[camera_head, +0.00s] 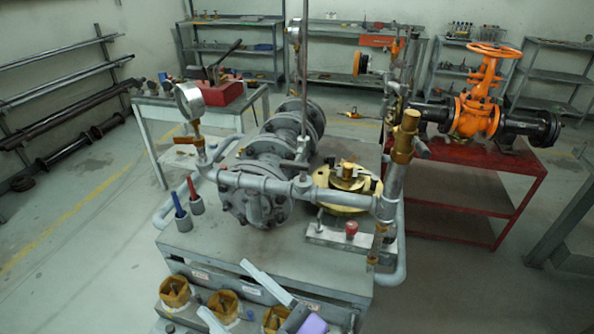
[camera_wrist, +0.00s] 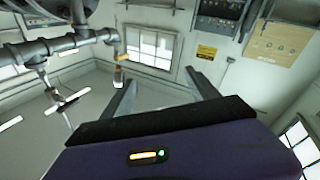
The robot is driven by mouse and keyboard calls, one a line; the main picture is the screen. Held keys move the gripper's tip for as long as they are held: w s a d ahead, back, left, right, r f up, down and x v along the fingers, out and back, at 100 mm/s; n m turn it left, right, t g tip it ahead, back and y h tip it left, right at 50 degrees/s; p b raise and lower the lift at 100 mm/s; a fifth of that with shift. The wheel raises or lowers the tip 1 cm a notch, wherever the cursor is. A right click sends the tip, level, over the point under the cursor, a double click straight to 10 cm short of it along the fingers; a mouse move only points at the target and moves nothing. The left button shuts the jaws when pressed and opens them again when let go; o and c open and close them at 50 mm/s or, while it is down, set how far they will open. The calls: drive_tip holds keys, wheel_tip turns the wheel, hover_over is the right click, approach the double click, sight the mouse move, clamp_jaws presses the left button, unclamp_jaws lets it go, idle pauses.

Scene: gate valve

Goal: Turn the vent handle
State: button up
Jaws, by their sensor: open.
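My gripper (camera_head: 222,286) is low in the head view at the front edge of the grey bench (camera_head: 200,250), with its two pale fingers spread and nothing between them. In the wrist view my gripper (camera_wrist: 160,77) also shows open and empty. I cannot tell which part is the vent handle. A small reddish lever (camera_head: 185,140) is on the pipe below the pressure gauge (camera_head: 190,101). A red knob (camera_head: 351,228) stands at the bench's right front. Both are apart from my fingers. In the wrist view a grey pipe (camera_wrist: 68,42) runs at upper left, apart from my fingers.
Brass-coloured fittings (camera_head: 174,291) are at the bench's front, near my fingers. Red and blue tool handles (camera_head: 192,187) stand at the left of the bench. A large flanged valve body (camera_head: 262,185) fills the middle. An orange valve (camera_head: 478,110) is on a red table at right.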

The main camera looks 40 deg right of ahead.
drive_tip(key=w+d+r+m+h+b, duration=0.1)
drive_tip(key=w+d+r+m+h, duration=0.1)
drive_tip(key=w+r+m+h, duration=0.8)
drive_tip(key=m+g+h, duration=0.8)
drive_tip(key=m+h, duration=0.1)
approach(294, 168)
drive_tip(key=x, duration=0.4)
drive_tip(key=shift+d, duration=0.15)
drive_tip(key=shift+p+x, duration=0.95)
drive_tip(key=shift+x, duration=2.95)
drive_tip(key=c, duration=1.3)
drive_tip(key=shift+c, duration=0.2)
